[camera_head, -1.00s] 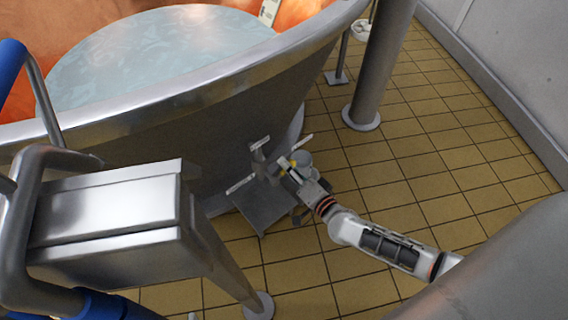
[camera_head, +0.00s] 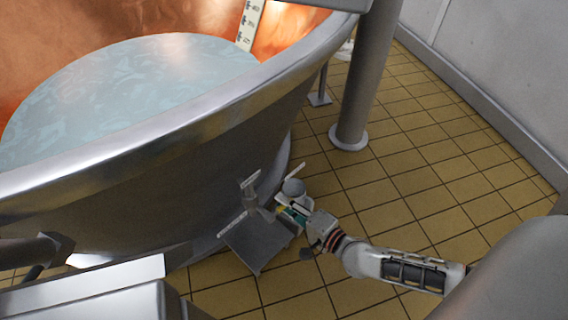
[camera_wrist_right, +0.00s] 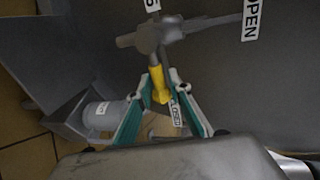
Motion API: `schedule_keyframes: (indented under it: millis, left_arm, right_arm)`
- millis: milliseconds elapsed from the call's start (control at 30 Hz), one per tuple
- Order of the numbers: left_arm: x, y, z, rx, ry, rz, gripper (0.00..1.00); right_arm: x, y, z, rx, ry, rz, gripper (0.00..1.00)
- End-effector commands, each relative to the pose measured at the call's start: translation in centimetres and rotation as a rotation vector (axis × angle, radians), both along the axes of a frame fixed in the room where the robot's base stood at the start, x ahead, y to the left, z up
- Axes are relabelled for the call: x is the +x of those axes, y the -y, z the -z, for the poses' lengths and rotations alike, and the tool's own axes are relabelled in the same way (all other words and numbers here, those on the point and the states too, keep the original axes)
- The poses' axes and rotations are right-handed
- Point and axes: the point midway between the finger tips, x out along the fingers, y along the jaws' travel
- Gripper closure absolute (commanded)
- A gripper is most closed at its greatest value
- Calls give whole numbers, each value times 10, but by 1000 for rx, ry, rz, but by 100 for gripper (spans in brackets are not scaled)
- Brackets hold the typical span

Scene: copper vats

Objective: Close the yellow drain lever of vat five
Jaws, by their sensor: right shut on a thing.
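The yellow drain lever (camera_wrist_right: 157,82) hangs down from a grey valve body (camera_wrist_right: 148,40) on the vat's outer wall in the right wrist view. My right gripper (camera_wrist_right: 163,90) is shut on it, with one teal-lined finger on each side. A white tag ending in "OSED" (camera_wrist_right: 176,113) sits just right of the lever's lower end; an OPEN tag (camera_wrist_right: 250,20) is at upper right. In the head view, my right gripper (camera_head: 287,212) is at the valve, low on the steel vat (camera_head: 190,140); the lever is hard to make out there. My left gripper is out of view.
A grey plate (camera_head: 258,243) juts out below the valve. A small grey cylinder with a white label (camera_wrist_right: 103,115) is beside the gripper. A steel post (camera_head: 362,85) stands behind to the right. Tiled floor (camera_head: 430,180) is open on the right.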

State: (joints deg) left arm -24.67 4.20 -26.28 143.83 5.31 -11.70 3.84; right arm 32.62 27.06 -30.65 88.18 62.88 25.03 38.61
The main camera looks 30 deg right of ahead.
Motion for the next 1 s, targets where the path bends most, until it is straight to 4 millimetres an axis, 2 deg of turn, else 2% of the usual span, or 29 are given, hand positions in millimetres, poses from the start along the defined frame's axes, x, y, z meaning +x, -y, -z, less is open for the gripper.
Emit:
schedule_keyframes:
  millis: [300,333,367,767,867,1000]
  left_arm:
    - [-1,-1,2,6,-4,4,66]
    - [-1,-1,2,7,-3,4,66]
    - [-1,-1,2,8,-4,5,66]
    - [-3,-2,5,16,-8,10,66]
    - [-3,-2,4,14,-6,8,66]
    - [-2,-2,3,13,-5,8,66]
  right_arm:
    - [-1,0,2,2,-6,0,100]
    - [-1,0,2,2,-6,0,76]
    - [-1,0,2,2,-6,0,73]
    - [-5,1,1,1,-3,-1,73]
    - [-16,3,-1,2,-5,0,73]
    - [-41,8,-6,1,-5,-1,73]
